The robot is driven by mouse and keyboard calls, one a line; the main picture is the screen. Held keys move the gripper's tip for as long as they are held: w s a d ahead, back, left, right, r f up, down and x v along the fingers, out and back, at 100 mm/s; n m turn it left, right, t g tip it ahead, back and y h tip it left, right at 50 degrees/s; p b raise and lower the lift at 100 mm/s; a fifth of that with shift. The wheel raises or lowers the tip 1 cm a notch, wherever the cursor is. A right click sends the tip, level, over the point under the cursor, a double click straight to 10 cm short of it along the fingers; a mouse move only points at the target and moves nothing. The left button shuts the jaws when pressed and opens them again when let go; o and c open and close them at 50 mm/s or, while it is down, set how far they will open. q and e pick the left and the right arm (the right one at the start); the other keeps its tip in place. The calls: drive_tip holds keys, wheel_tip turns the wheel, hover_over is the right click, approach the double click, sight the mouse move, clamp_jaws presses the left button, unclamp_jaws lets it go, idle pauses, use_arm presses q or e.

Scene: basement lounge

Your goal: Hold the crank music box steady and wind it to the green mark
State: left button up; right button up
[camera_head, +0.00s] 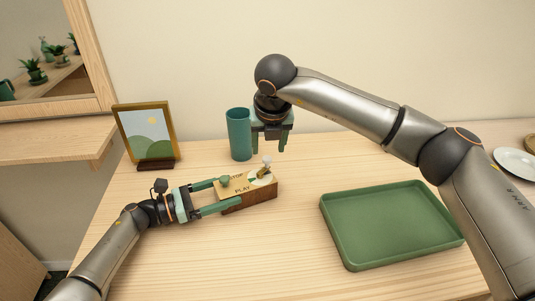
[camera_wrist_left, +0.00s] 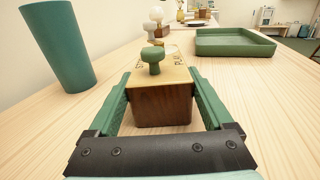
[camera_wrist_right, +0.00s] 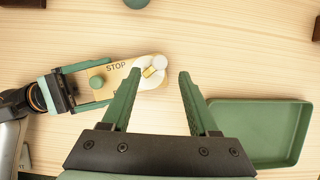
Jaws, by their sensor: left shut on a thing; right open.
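The music box (camera_head: 248,199) is a wooden block with a pale top marked STOP and PLAY, upright on the table. A green knob (camera_wrist_left: 153,55) stands at its end nearest my left gripper. At the other end is a white dial with a brass-coloured crank and pale knob (camera_wrist_right: 160,62); a green patch shows on the dial (camera_head: 259,176). My left gripper (camera_head: 229,193) is shut on the box, one finger along each long side. My right gripper (camera_head: 269,149) is open and empty, pointing down above and behind the crank end.
A teal cup (camera_head: 239,135) stands behind the box, close to my right gripper. A picture frame (camera_head: 147,133) is at the back left. A green tray (camera_head: 392,222) lies to the right, and a white plate (camera_head: 516,163) is at the far right. The front middle of the table is clear.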

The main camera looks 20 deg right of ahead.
sight(267, 158)
drive_tip(key=shift+x, duration=2.3)
drive_tip(key=shift+r, duration=0.1)
clamp_jaws()
